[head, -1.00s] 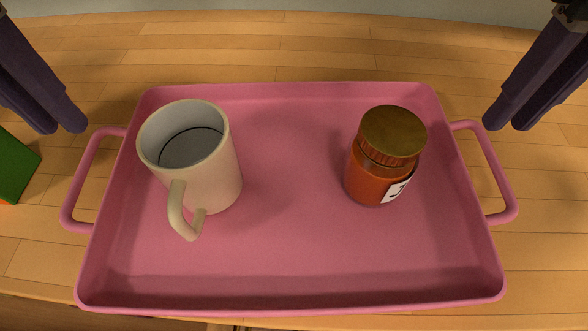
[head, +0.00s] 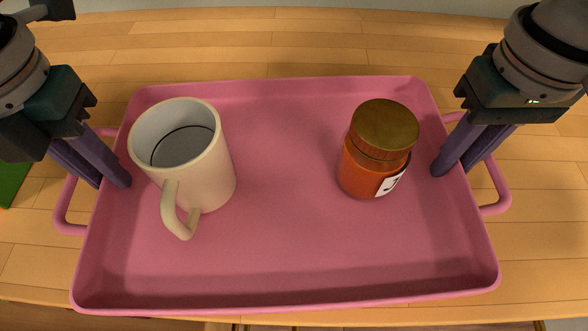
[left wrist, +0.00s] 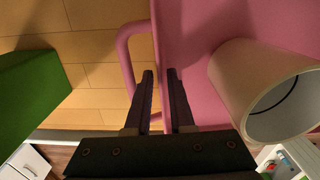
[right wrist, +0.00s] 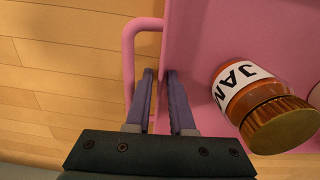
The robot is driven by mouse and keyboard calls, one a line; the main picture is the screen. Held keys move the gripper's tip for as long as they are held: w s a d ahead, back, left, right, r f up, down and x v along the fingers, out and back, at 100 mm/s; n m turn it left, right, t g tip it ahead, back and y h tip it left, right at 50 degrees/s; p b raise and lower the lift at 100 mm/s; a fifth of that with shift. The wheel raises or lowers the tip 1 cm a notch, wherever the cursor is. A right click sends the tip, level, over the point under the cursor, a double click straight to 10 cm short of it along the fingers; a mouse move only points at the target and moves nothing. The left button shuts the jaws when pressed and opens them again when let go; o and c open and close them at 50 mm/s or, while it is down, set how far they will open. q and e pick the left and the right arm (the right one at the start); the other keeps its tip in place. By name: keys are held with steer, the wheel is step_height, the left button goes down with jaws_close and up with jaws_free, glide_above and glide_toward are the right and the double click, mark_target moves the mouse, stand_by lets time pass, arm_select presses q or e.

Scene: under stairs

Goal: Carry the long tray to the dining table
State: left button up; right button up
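The long pink tray (head: 280,255) lies flat on a wooden surface, with a loop handle at each short end. A cream mug (head: 205,185) stands in its left half and a jam jar (head: 365,175) with a gold lid in its right half. My left gripper (head: 110,182) straddles the tray's left wall, one finger inside the tray and one between wall and handle (left wrist: 128,60). My right gripper (head: 455,168) straddles the right wall likewise, beside the right handle (right wrist: 130,60). Both look open, with a gap between the fingers. Contact with the wall is unclear.
A green block-like object (head: 14,182) stands on the wooden surface left of the tray; it also shows in the left wrist view (left wrist: 30,100). The wooden surface (head: 300,40) behind the tray is clear. Its front edge runs close below the tray.

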arm_select(q)
steer(key=shift+c, duration=0.3)
arm_select(e)
steer(key=shift+c, duration=0.3)
arm_select(q)
jaws_close()
arm_select(e)
jaws_close()
arm_select(q)
steer(key=shift+r, duration=0.1)
arm_select(e)
steer(key=shift+r, duration=0.1)
